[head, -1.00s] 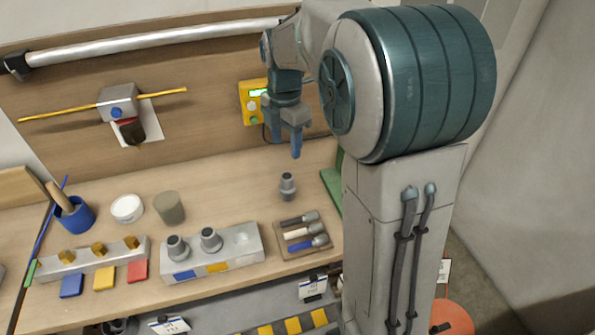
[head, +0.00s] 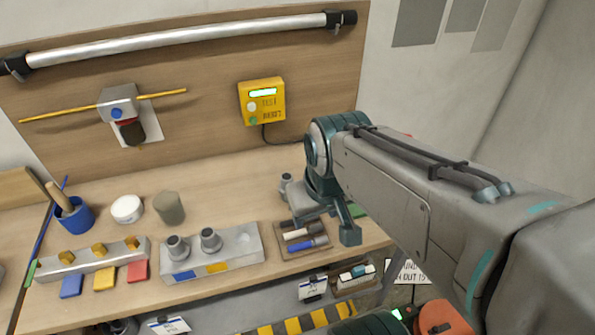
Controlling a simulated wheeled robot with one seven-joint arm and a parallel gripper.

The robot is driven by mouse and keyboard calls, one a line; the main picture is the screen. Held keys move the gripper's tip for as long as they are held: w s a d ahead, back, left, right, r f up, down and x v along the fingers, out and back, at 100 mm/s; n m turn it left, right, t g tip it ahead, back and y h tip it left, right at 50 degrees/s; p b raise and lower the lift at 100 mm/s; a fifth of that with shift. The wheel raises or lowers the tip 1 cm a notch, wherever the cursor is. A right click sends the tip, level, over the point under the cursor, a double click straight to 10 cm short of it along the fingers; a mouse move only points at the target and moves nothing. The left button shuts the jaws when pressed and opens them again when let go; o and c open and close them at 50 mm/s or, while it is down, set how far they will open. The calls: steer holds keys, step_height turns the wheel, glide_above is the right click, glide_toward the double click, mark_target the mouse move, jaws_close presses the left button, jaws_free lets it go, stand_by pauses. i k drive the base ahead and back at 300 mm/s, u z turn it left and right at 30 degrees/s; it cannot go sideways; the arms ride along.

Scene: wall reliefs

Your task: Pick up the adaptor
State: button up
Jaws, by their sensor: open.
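A small grey stepped cylinder, which looks like the adaptor (head: 285,184), stands upright on the bench, partly hidden behind my arm. Two similar grey stepped parts, one on the left (head: 177,247) and one on the right (head: 210,240), sit in a grey block (head: 240,262) with blue and yellow labels. My gripper (head: 346,228) hangs to the right of the lone adaptor, near the tool tray, apart from the adaptor. It is open with nothing visible in it. One finger shows clearly; the other is hard to make out.
A tool tray (head: 285,254) lies right of the block. A blue cup (head: 75,214), white tub (head: 127,209) and olive cylinder (head: 169,207) stand at left. A yellow test box (head: 262,101) and a long rail (head: 180,39) are on the back panel.

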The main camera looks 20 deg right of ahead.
mark_target(180, 250)
steer(key=k, duration=0.5)
steer(key=z, duration=2.95)
steer(key=k, duration=1.65)
steer(key=u, duration=1.8)
steer(key=i, duration=0.25)
